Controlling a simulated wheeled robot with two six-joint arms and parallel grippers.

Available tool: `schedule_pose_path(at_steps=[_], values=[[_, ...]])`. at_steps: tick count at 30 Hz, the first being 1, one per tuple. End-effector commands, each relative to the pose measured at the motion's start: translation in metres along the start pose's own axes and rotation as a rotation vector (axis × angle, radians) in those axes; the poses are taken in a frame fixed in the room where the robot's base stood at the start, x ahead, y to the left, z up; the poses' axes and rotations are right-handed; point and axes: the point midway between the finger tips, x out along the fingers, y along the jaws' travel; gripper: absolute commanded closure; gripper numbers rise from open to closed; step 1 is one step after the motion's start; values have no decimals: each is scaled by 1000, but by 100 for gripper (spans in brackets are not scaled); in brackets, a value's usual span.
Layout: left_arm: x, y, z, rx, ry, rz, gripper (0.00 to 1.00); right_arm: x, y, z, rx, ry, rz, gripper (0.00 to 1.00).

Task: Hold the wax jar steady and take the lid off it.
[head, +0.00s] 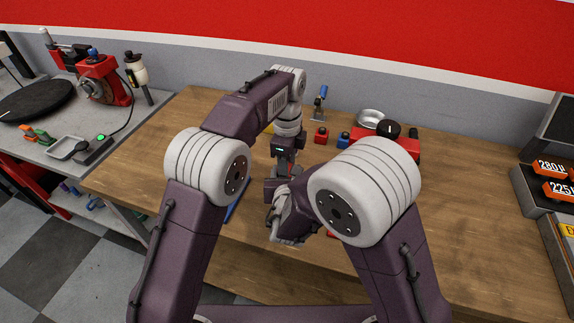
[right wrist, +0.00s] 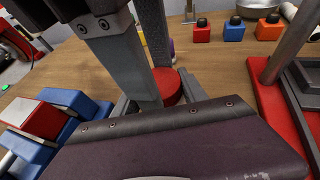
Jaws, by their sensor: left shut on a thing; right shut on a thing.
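A round red piece (right wrist: 168,86), which looks like the wax jar's lid, shows between the metal fingers of my right gripper (right wrist: 152,92) in the right wrist view. My right gripper is shut on it, as far as I can tell. The jar's body is hidden behind the fingers and my wrist. In the head view my left gripper (head: 281,188) points down at the middle of the bench and is shut, its held thing hidden by my right arm. My right gripper (head: 287,226) is close beside it, mostly covered by my arm.
On the wooden bench (head: 480,225) behind the grippers stand a red block (head: 321,135), a blue block (head: 344,139), a silver bowl (head: 370,117) and a blue-handled scraper (head: 320,99). A grey side bench (head: 60,128) with machines is at the left.

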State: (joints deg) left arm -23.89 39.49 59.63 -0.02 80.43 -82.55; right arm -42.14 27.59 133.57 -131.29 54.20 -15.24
Motion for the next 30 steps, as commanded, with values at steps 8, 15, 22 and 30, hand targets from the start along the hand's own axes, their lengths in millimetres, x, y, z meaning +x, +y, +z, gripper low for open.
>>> schedule_pose_path(at_steps=[8,15,22,30], values=[[0,2,0,-474,-2,9,100,1,-2,-6,-1,14,-4,100],[1,3,0,-539,-4,11,100,1,-2,-6,0,14,-5,100],[1,2,0,-536,-3,9,30,1,-2,-6,-1,14,-5,100],[-6,1,0,-535,-2,5,30,0,-2,-6,-2,14,-4,100]])
